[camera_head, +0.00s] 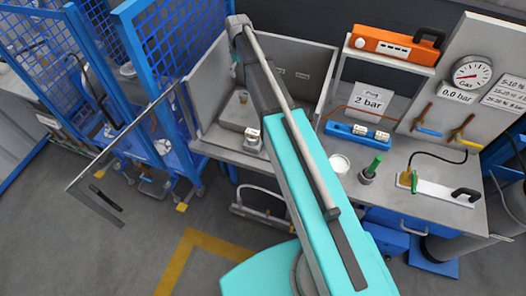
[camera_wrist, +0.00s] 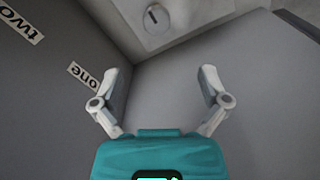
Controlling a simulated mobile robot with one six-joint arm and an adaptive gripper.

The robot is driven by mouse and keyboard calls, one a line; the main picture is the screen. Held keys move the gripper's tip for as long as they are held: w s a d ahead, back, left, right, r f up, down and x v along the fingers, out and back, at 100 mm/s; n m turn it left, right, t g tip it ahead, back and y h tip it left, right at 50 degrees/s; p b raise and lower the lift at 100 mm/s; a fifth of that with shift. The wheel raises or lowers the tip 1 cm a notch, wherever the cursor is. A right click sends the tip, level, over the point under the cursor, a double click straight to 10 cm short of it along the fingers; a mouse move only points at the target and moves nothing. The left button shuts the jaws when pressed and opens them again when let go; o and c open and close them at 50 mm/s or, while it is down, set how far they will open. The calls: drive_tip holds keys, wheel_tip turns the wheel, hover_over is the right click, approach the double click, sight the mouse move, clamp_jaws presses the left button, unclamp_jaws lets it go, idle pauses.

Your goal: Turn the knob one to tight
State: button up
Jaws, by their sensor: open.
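My gripper (camera_wrist: 160,82) is open and empty in the wrist view, its two pale fingers spread apart. A round pale knob (camera_wrist: 155,18) with a short dark mark sits on a light grey face at the top of the wrist view. It lies beyond the fingertips, apart from them. A label reading "one" (camera_wrist: 84,75) is on the darker grey wall to the left, near the left finger. A label reading "two" (camera_wrist: 22,26) is farther left. I cannot tell which label belongs to the knob. In the head view I cannot make out the knob or my gripper.
Grey walls flank the gripper closely. In the head view, an open grey booth (camera_head: 291,80) stands behind my arm. A blue mesh guard (camera_head: 180,55) and a tilted clear panel (camera_head: 125,145) are left. The right bench holds an orange box (camera_head: 380,45) and a gauge (camera_head: 472,74).

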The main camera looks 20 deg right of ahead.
drive_tip(key=s+f+m+b, duration=0.1)
drive_tip(key=s+f+b, duration=0.4)
drive_tip(key=s, duration=0.4)
drive_tip(key=s+f+m+b, duration=0.2)
drive_tip(key=s+f+b, duration=0.3)
drive_tip(key=s, duration=0.4)
drive_tip(key=s+f+m+b, duration=0.2)
drive_tip(key=s+f+b, duration=0.3)
drive_tip(key=s, duration=0.4)
drive_tip(key=shift+s+d+f, duration=0.1)
drive_tip(key=shift+d+f, duration=0.05)
drive_tip(key=shift+f, duration=0.15)
drive_tip(key=shift+s+f+m+b, duration=0.35)
drive_tip(key=shift+s+b, duration=0.1)
drive_tip(key=shift+s, duration=0.25)
drive_tip(key=shift+s+r, duration=0.1)
idle(1.2)
